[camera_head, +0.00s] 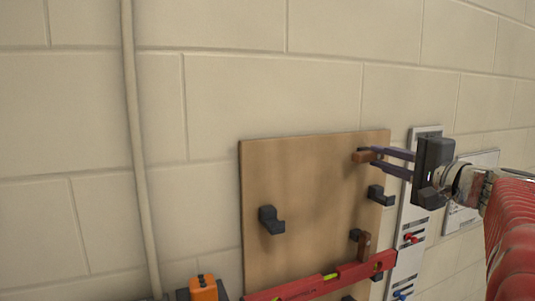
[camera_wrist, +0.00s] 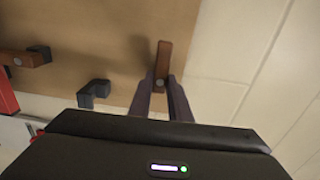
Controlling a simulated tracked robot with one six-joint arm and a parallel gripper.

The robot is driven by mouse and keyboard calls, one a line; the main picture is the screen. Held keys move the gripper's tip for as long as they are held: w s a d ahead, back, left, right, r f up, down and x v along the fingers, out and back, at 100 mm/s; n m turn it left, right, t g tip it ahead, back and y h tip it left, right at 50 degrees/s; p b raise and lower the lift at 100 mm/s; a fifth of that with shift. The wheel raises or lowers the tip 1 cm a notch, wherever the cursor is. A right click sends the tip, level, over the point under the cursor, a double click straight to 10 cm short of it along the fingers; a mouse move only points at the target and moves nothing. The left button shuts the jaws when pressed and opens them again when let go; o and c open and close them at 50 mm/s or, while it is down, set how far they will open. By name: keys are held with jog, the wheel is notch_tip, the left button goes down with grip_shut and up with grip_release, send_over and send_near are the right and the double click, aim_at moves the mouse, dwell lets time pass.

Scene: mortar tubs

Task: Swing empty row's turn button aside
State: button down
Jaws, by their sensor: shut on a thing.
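The wooden board (camera_head: 300,205) on the wall has two rows of dark hooks. The upper row is empty, with a left hook (camera_head: 271,219) and a right hook (camera_head: 380,195). Its brown turn button (camera_head: 365,155) sits above the right hook, near the board's top right. My gripper (camera_head: 377,160) reaches in from the right, shut on this button; in the wrist view the button (camera_wrist: 164,58) sticks out beyond both fingertips (camera_wrist: 164,84). A screw head shows near the fingertips. In the head view, the fingers partly hide the button.
A red level (camera_head: 325,281) lies across the lower row, with another brown turn button (camera_head: 363,245) upright by its right end. Right of the board is a pale panel (camera_head: 405,262) with red and blue levers. An orange object (camera_head: 203,288) is at bottom left. A pipe (camera_head: 139,150) runs up the wall.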

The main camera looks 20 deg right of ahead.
jog(key=shift+d+f, duration=0.15)
jog(key=shift+f, duration=0.05)
jog(key=c, duration=1.9)
grip_release()
jog(key=shift+o, duration=1.3)
jog(key=shift+r, duration=0.1)
jog(key=shift+s, duration=0.1)
jog(key=s, duration=1.3)
jog(key=shift+s, duration=0.3)
jog(key=shift+d, duration=0.1)
